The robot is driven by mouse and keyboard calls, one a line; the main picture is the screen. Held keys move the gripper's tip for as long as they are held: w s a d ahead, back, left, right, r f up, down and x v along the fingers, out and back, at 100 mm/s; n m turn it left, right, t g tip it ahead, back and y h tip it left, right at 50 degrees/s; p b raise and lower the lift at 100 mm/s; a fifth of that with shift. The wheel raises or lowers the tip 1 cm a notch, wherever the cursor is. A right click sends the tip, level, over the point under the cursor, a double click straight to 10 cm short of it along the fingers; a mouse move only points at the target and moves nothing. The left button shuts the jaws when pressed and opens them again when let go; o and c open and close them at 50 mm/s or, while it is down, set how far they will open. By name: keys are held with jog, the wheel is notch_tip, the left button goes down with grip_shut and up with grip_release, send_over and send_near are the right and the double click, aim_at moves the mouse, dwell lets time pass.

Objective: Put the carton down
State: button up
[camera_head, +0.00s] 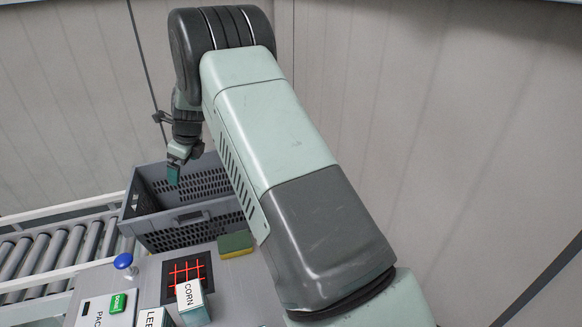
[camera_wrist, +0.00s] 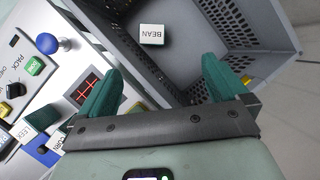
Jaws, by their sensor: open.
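A white carton labelled BEAN (camera_wrist: 152,35) lies inside the grey crate (camera_wrist: 112,18), apart from my fingers, in the wrist view. My gripper (camera_wrist: 160,72) is open and empty, its two green fingers spread wide near the crate's wall. In the head view my gripper (camera_head: 178,162) hangs over the back left part of the grey crate (camera_head: 185,240). The BEAN carton is hidden there behind the crate's wall.
A CORN carton (camera_head: 190,292) and a LEEK carton (camera_head: 150,317) stand by the red-lit scanner grid (camera_head: 180,268). A blue knob (camera_head: 123,261), a green button (camera_head: 118,303) and a sponge (camera_head: 236,244) are near. A roller conveyor (camera_head: 60,250) runs at left.

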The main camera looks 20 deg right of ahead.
jog(key=s+d+r+n, duration=0.4)
jog(key=s+r, duration=0.3)
jog(key=r, duration=0.1)
jog(key=s+d+r+n+t+h, duration=0.1)
jog(key=s+d+r+n, duration=0.25)
jog(key=s+r, duration=0.35)
jog(key=s+d+r+n, duration=0.3)
jog(key=s+r+n, duration=0.25)
jog(key=r, duration=0.35)
jog(key=s+d+n, duration=0.2)
jog(key=s+n, duration=0.1)
jog(key=s, duration=0.5)
jog(key=s+d+n+h, duration=0.1)
jog(key=s+d+n, duration=0.2)
jog(key=s, duration=0.5)
jog(key=s+d+n+t+h, duration=0.1)
jog(key=s+d+n, duration=0.1)
jog(key=s+n, duration=0.3)
jog(key=s, duration=0.4)
jog(key=shift+d+r, duration=0.25)
jog(key=shift+r, duration=0.05)
